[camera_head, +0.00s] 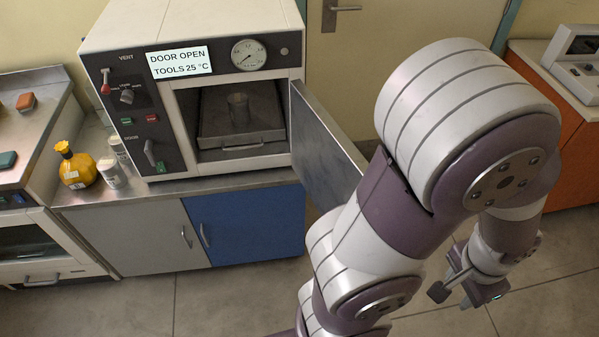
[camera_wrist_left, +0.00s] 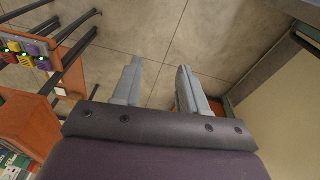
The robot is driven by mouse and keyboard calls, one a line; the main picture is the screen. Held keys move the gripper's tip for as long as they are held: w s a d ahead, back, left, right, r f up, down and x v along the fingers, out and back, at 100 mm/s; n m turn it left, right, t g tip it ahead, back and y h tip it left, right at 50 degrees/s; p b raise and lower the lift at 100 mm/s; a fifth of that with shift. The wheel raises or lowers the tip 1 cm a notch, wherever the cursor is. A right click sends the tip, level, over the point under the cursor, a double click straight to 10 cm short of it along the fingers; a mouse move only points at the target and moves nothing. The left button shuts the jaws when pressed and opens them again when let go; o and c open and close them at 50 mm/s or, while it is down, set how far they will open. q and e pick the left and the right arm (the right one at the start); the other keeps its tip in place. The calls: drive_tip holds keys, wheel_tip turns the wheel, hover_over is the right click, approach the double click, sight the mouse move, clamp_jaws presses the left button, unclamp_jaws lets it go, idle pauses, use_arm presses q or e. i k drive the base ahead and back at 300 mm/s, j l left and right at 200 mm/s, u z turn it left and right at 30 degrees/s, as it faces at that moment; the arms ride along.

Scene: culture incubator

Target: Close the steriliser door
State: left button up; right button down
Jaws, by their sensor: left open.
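The steriliser (camera_head: 235,95) stands on the counter, and its display reads "DOOR OPEN, TOOLS 25 °C". Its door (camera_head: 322,150) is swung wide open from the right side of the chamber, and my arm hides its lower right part. My right gripper is not in view.
A yellow bottle (camera_head: 76,167) and white jars (camera_head: 111,173) stand left of the steriliser. An orange cabinet (camera_head: 563,140) with an instrument (camera_head: 577,60) on top is at the right. A closed room door (camera_head: 365,50) is behind. The floor (camera_head: 235,300) in front is clear.

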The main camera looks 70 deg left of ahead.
sight(328, 166)
drive_tip(key=i+u, duration=0.15)
drive_tip(key=u, duration=0.3)
drive_tip(key=i+u, duration=0.15)
drive_tip(key=u, duration=0.3)
drive_tip(key=i+u, duration=0.1)
drive_tip(key=u, duration=0.3)
drive_tip(key=i+l+u, duration=0.15)
drive_tip(key=u, duration=0.3)
drive_tip(key=l+u, duration=0.15)
drive_tip(key=u, duration=0.3)
drive_tip(key=i+l+u, duration=0.15)
drive_tip(key=u, duration=0.3)
drive_tip(key=l+u, duration=0.25)
drive_tip(key=u, duration=0.2)
drive_tip(key=i+l+u, duration=0.1)
drive_tip(key=l+u, duration=0.2)
drive_tip(key=i+l+u, duration=0.1)
drive_tip(key=l+u, duration=0.25)
